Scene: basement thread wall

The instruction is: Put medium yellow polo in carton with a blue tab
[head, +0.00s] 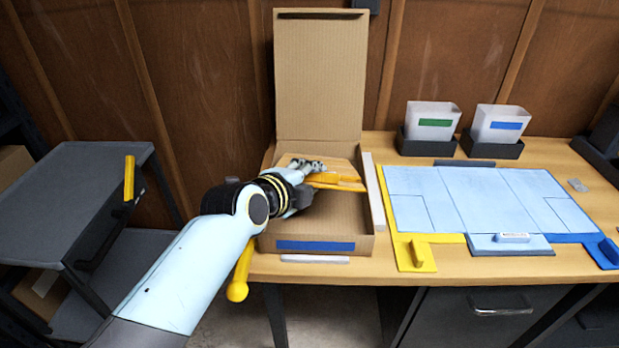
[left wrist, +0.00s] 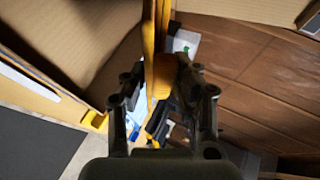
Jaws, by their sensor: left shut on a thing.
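The carton with a blue tab (head: 315,245) stands open on the wooden table, its tall lid (head: 318,75) raised at the back. The yellow polo (head: 338,182) is a flat folded bundle over the carton's opening, towards its back. My left gripper (head: 312,172) reaches in from the left and is shut on the polo's left edge. In the left wrist view the polo (left wrist: 163,72) shows edge-on as a thin yellow strip between the two fingers (left wrist: 165,85). I cannot tell whether the polo touches the carton floor. No size mark is readable. My right gripper is out of view.
A light blue folding board (head: 470,200) with yellow and blue handles lies right of the carton. Behind it stand a green-labelled bin (head: 432,122) and a blue-labelled bin (head: 499,125). A grey cart (head: 75,190) stands left. A wooden wall is close behind the lid.

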